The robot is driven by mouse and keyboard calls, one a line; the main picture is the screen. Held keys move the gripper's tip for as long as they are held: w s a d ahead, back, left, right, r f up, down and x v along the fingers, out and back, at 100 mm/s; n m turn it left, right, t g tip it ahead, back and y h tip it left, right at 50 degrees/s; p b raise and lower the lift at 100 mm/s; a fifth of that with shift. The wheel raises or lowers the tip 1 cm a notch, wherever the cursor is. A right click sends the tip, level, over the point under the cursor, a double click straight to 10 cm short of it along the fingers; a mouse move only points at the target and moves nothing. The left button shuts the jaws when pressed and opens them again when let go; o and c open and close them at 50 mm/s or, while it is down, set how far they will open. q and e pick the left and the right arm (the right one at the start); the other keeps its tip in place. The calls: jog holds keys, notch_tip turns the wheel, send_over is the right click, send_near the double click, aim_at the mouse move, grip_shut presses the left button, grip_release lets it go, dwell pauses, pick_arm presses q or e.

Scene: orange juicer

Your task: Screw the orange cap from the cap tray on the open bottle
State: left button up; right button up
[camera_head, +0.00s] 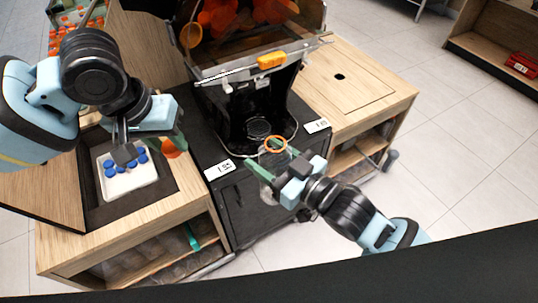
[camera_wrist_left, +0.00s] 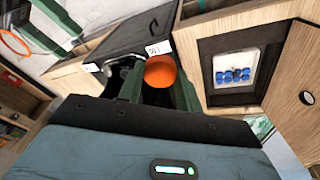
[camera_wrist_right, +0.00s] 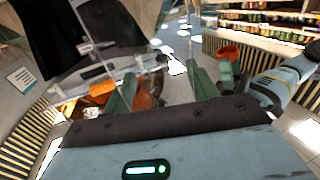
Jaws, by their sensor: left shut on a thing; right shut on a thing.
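My left gripper (camera_head: 176,140) is shut on the orange cap (camera_head: 172,149), which it holds in the air right of the cap tray (camera_head: 134,190). The cap also shows between the green fingers in the left wrist view (camera_wrist_left: 160,72). My right gripper (camera_head: 268,163) is shut on the clear open bottle (camera_head: 267,173), in front of the juicer. An orange ring (camera_head: 275,144) shows at the bottle's mouth, with no cap on it. The cap and bottle are well apart. The bottle's lower part is hard to see. The tray holds several blue caps (camera_head: 124,163).
The juicer (camera_head: 245,110) stands behind the bottle on a black cabinet with white labels (camera_head: 219,168). A wooden counter (camera_head: 345,75) lies to the right. The tray sits in a dark recess in the left counter (camera_head: 75,262). Open floor (camera_head: 465,165) lies at the right.

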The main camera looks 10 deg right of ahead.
pick_arm(q)
jog(key=d+r+m, duration=0.2)
jog(key=d+r, duration=0.3)
jog(key=d, duration=0.6)
notch_tip(320, 180, up, 4)
jog(key=r+m+g+y, duration=0.1)
jog(key=m, duration=0.1)
send_over(276, 137)
jog(key=shift+s+f, duration=0.15)
jog(key=shift+f, duration=0.1)
jog(key=shift+f, duration=0.15)
jog(key=shift+f, duration=1.85)
jog(key=shift+a, duration=0.1)
jog(key=shift+f, duration=0.9)
jog(key=shift+f, duration=0.55)
